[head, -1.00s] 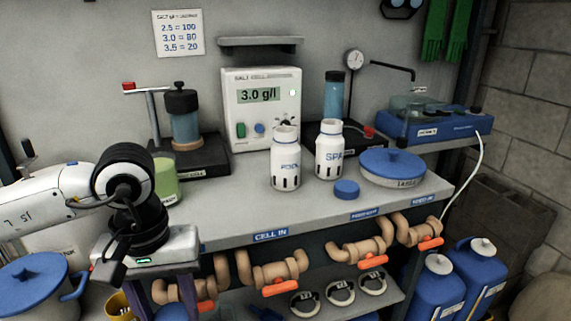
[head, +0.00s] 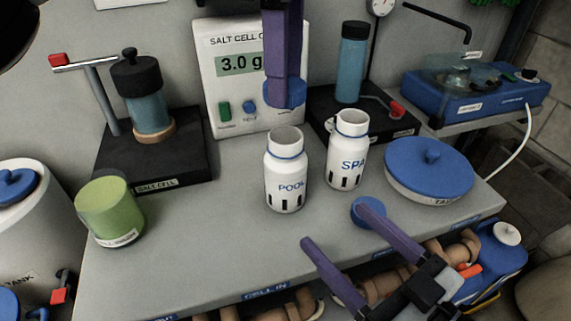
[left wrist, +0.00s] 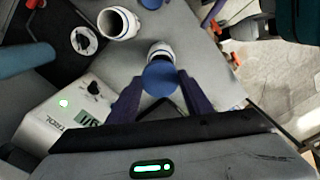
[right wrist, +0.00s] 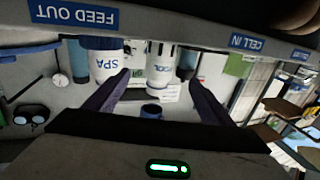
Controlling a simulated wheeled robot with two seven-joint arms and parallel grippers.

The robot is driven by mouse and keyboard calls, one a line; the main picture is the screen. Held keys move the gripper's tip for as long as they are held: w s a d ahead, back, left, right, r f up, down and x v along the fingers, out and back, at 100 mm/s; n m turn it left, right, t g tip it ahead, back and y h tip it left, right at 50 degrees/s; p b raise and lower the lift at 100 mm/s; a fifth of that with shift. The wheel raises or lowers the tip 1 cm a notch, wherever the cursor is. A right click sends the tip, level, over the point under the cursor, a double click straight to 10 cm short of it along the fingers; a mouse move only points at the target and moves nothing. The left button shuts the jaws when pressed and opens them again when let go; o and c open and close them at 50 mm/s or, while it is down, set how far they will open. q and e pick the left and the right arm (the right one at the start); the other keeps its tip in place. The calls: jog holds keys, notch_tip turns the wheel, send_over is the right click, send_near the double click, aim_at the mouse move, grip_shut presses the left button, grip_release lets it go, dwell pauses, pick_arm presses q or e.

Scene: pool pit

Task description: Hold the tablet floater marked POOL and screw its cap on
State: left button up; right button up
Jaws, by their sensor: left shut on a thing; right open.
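The white floater marked POOL (head: 286,185) stands upright and uncapped on the bench, its mouth open. My left gripper (head: 285,92) comes down from above, shut on a blue cap (head: 284,97). The cap is above the POOL floater's mouth and apart from it; the left wrist view also shows this cap (left wrist: 160,79) in front of the floater (left wrist: 160,48). My right gripper (head: 340,250) is open and empty near the bench's front edge, in front of the floaters. The right wrist view, upside down, shows the POOL floater (right wrist: 160,65) between the fingers, farther off.
A similar uncapped floater marked SPA (head: 346,160) stands close right of POOL. A second blue cap (head: 366,212) lies on the bench beside a right fingertip. A blue-lidded round tub (head: 428,170) is at right, a green jar (head: 109,212) at left. Bench left of POOL is clear.

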aim_at(298, 189)
pick_arm(q)
jog(key=shift+s+r, duration=0.1)
jog(key=shift+s, duration=0.15)
pick_arm(e)
jog(key=shift+s, duration=0.25)
jog(key=shift+w+a, duration=0.2)
jog(key=shift+w, duration=0.3)
pick_arm(q)
jog(key=shift+w, duration=0.1)
pick_arm(e)
jog(key=x, duration=1.1)
jog(key=shift+a, duration=0.1)
jog(key=c, duration=1.6)
pick_arm(q)
jog(key=shift+d+f, duration=0.1)
jog(key=shift+f, duration=2.45)
jog(key=shift+f, duration=0.85)
jog(key=shift+f, duration=0.55)
